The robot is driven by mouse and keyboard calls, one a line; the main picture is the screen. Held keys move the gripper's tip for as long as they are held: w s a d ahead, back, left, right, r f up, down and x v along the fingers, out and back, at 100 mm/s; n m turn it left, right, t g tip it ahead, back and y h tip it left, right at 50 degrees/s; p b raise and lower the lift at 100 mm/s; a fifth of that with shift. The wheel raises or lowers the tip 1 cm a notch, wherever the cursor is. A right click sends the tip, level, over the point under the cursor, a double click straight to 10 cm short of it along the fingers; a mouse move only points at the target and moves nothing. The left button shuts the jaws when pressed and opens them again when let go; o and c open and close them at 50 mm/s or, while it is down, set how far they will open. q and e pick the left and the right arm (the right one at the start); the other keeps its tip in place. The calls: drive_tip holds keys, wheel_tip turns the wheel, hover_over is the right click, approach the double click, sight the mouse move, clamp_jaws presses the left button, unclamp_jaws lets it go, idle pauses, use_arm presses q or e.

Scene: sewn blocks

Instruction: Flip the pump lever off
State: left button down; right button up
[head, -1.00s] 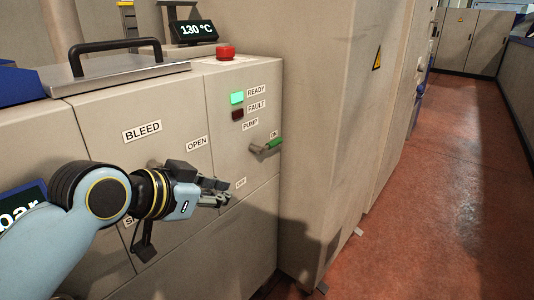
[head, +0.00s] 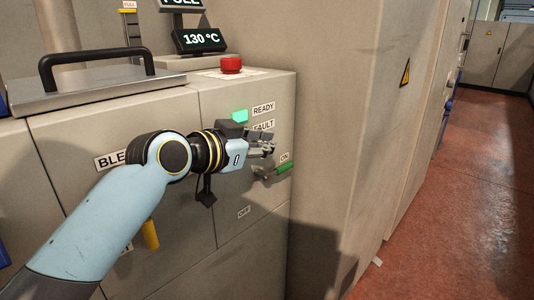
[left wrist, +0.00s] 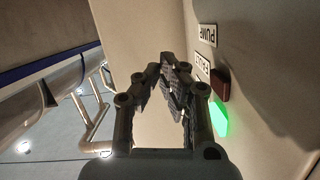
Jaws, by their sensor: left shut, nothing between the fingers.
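The pump lever (head: 284,168) has a green tip and points right and slightly up, beside the ON label (head: 285,157). The OFF label (head: 244,212) is lower on the same panel. My left gripper (head: 270,147) is shut and empty, just above the lever in the head view and in front of the FAULT lamp area; whether it touches the lever cannot be told. In the left wrist view the closed fingers (left wrist: 168,62) are beside the panel with the PUMP label (left wrist: 207,34); the lever is not seen there. My right gripper is not in view.
The green READY lamp (head: 240,116) is lit. A red button (head: 231,64) sits on the cabinet top, near a 130 °C display (head: 200,40). A yellow handle (head: 151,234) is lower left.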

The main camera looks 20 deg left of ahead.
use_arm(q)
drive_tip(key=b, duration=0.5)
hover_over(279, 171)
drive_tip(key=d, duration=0.1)
wheel_tip(279, 171, down, 3)
drive_tip(key=f+b, duration=0.3)
drive_tip(key=shift+w+a, duration=0.15)
drive_tip(key=shift+w, duration=0.15)
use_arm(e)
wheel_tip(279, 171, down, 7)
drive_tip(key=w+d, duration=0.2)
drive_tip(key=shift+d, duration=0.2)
